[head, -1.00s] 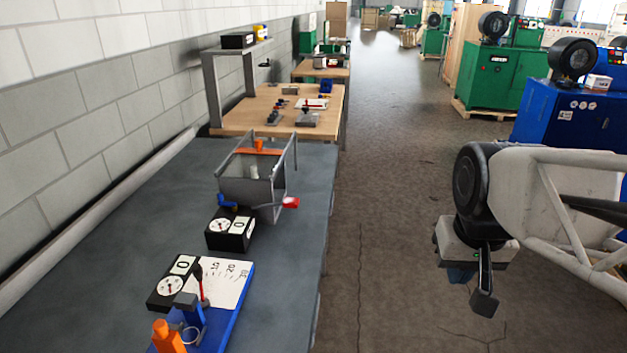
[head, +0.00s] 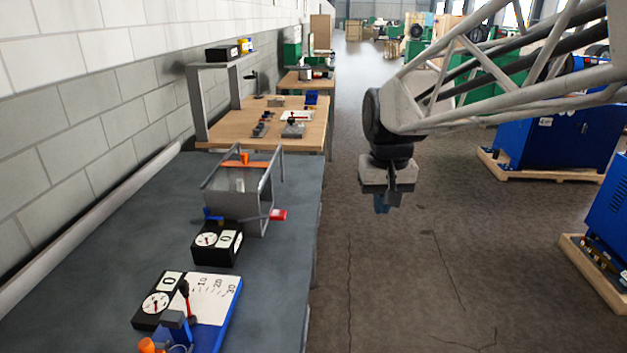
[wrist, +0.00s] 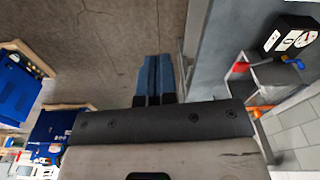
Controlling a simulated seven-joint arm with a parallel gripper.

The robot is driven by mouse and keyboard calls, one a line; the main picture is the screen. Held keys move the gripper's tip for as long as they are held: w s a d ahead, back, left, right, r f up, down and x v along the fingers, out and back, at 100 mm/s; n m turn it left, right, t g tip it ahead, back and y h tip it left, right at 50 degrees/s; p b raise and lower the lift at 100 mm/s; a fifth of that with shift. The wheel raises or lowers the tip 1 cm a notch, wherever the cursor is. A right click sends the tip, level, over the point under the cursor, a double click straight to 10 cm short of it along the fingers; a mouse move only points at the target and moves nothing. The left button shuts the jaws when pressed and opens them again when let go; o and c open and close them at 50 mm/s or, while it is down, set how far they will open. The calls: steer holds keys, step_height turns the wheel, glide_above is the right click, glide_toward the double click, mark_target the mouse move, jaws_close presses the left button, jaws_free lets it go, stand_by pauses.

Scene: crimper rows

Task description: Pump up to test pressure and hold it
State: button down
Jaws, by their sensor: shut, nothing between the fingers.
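A grey open-topped frame box (head: 237,207) stands on the dark bench, with an orange part (head: 243,160) at its top, a red handle (head: 277,215) on its right and a blue part (head: 212,215) at its near left. A black gauge box (head: 217,245) with a round dial and a "0" plate stands just in front of it. The box's red handle (wrist: 239,68) and the gauge box (wrist: 289,37) also show in the wrist view. My gripper (head: 383,205) hangs over the floor right of the bench, pointing down, shut and empty. Its blue fingers (wrist: 154,78) are together in the wrist view.
A blue-based test stand (head: 210,315) with a scale, a second dial box (head: 158,303) and an orange knob fills the near bench. A wooden table (head: 270,128) with small parts stands beyond. Blue machines on pallets (head: 553,150) stand at right. The aisle floor between is clear.

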steer(key=w+a+f+n+g, duration=0.1)
steer(key=w+a+f, duration=0.1)
steer(key=w+a, duration=1)
steer(key=n+g, duration=0.1)
glide_toward(278, 211)
steer(key=shift+s+a+f+h, duration=0.1)
steer(key=shift+a+h, duration=0.2)
steer(key=shift+f, duration=0.1)
steer(key=shift+s+d+f, duration=0.1)
steer(key=shift+s+f, duration=0.05)
steer(key=shift+f, duration=1.5)
steer(key=shift+s+d+f, duration=0.1)
steer(key=shift+s+f, duration=0.1)
steer(key=shift+f, duration=1.5)
steer(key=shift+f, duration=0.15)
